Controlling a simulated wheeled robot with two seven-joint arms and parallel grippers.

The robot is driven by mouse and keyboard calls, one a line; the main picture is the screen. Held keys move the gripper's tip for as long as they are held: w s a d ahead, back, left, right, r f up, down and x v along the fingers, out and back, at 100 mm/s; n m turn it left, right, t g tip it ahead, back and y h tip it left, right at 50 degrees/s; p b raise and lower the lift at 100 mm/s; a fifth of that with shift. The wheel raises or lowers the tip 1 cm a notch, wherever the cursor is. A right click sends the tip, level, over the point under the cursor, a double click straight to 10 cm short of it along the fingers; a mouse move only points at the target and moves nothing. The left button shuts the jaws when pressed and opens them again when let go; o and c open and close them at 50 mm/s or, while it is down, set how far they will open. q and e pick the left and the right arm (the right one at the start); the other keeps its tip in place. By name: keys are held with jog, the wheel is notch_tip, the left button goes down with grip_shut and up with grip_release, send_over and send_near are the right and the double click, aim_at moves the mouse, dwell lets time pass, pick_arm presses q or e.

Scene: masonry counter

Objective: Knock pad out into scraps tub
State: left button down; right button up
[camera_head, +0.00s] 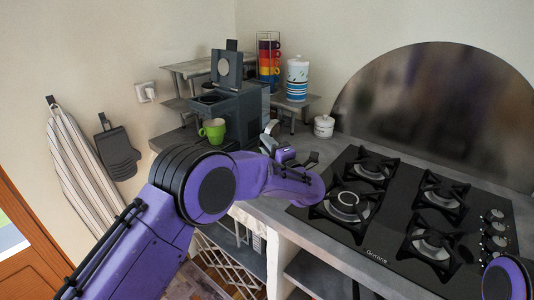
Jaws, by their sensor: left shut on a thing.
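My left gripper (288,160) is at the end of the purple arm, over the counter between the coffee machine and the hob. It is shut on a small dark thing (311,159), perhaps a pad holder, mostly hidden by the gripper and wrist. I cannot make out the pad. No open scraps tub can be told for sure; the arm hides part of the counter. The dark grey coffee machine (236,112) stands behind the arm with its lid up. My right gripper is out of view; only a purple part of that arm shows at the bottom right.
A green cup (213,131) stands at the coffee machine. A small white lidded pot (323,126) stands behind the gripper. A patterned canister (297,80) and a rack of coloured cups (268,58) stand on a shelf. The black gas hob (390,258) fills the right counter.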

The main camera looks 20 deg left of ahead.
pick_arm(q)
jog(key=m+t+y+b, duration=0.1)
jog(key=b, duration=0.2)
jog(key=f+m+t+b, duration=0.1)
jog(key=t+b, duration=0.1)
jog(key=b, duration=0.1)
jog(key=shift+f+y+b, duration=0.1)
jog(key=shift+y+b, duration=0.3)
jog(key=shift+a, duration=0.1)
dwell(1.3)
